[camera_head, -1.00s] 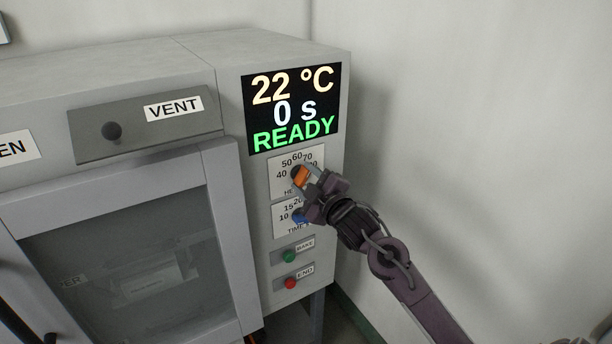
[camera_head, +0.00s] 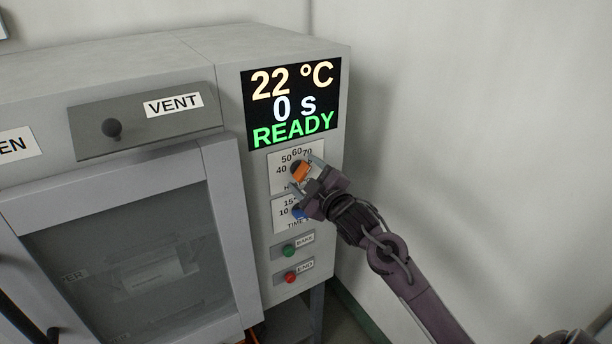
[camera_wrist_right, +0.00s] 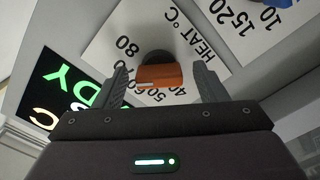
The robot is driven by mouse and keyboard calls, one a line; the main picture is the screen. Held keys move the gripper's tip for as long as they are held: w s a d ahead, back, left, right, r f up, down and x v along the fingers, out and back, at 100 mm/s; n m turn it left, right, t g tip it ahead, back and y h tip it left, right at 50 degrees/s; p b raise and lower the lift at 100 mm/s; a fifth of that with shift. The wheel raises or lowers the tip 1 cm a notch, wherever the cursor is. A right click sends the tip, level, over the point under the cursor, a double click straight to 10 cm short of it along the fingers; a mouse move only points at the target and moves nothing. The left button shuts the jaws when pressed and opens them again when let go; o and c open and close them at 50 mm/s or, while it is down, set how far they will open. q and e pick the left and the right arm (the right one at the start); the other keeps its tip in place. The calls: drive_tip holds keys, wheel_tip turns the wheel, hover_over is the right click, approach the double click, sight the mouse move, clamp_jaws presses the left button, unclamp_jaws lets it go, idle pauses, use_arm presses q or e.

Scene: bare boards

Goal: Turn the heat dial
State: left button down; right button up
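The heat dial (camera_head: 299,171) is a dark knob with an orange grip bar, on a white scale plate (camera_head: 277,183) on the oven's right-hand panel. In the right wrist view the orange bar (camera_wrist_right: 160,78) sits between the fingers of my right gripper (camera_wrist_right: 160,72). A gap shows on each side of the bar, so the gripper is open around it, not clamped. In the head view my right gripper (camera_head: 303,178) is at the dial and hides part of the scale. The dial's exact setting is hard to read. My left gripper is not in view.
The blue time dial (camera_head: 298,212) is just below, partly covered by my gripper. Below it are a green BAKE button (camera_head: 289,250) and a red END button (camera_head: 290,277). The display (camera_head: 292,103) above reads 22 °C, 0 s, READY. A wall (camera_head: 480,120) stands to the right.

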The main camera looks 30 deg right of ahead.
drive_tip(key=shift+s+f, duration=0.1)
drive_tip(key=shift+s, duration=0.45)
drive_tip(key=s+b, duration=0.2)
drive_tip(key=s, duration=0.4)
drive_tip(key=shift+s, duration=0.35)
